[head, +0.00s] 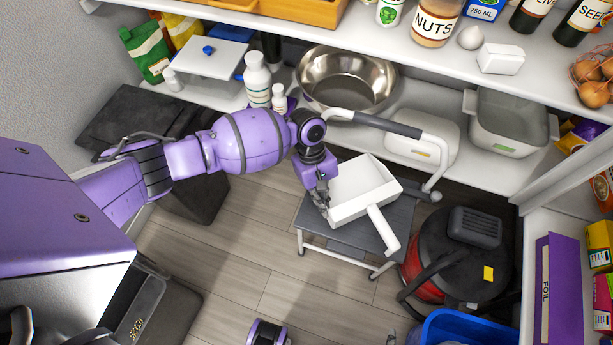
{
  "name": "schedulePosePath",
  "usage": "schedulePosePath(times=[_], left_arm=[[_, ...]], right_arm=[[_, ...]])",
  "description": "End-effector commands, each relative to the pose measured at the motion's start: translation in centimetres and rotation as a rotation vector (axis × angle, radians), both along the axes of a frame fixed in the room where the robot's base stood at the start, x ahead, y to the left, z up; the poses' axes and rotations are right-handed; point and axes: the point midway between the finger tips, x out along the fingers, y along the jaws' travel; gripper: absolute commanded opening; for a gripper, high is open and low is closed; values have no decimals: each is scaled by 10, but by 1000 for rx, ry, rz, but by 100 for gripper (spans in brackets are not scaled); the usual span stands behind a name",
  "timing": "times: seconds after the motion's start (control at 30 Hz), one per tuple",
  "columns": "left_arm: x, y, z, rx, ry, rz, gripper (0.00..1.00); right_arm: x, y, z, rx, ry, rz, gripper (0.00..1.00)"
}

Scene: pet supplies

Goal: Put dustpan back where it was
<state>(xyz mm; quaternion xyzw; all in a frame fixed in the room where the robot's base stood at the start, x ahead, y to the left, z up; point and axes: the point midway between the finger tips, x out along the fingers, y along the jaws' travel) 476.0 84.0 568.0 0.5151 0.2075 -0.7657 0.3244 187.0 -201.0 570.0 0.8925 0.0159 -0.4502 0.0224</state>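A white dustpan (359,191) is over the grey top of a step stool, its handle (383,229) pointing to the lower right, past the stool's front edge. I cannot tell whether it rests flat on the stool. My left gripper (323,208) points down at the dustpan's left wall, with its fingers touching or very close to it. The fingers are too small and dark to show whether they pinch the wall. Of my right arm, only a purple link shows at the bottom edge; small grey parts at the bottom edge (391,340) may be its fingers.
The step stool (314,216) has a raised rail. A red and black vacuum cleaner (455,258) stands to its right, with a blue bin (462,330) in front. A shelf behind holds a steel bowl (347,80), bottles and a grey tub (508,118).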

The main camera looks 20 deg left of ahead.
Motion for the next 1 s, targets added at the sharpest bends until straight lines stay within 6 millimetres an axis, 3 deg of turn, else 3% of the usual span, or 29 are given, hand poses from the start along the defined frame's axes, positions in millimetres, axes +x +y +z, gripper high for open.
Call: schedulePosePath(times=[0.27, 0.6, 1.0], left_arm=[[2, -1, -15, -1, -2, 0, 0], [2, -1, -53, -1, -3, -1, 0], [4, -1, -66, -2, -6, 0, 0]], right_arm=[[-9, 0, -18, -1, 22, 2, 40], [-24, 2, -59, 5, 64, 1, 40], [-25, 1, -70, 11, 67, -15, 40]])
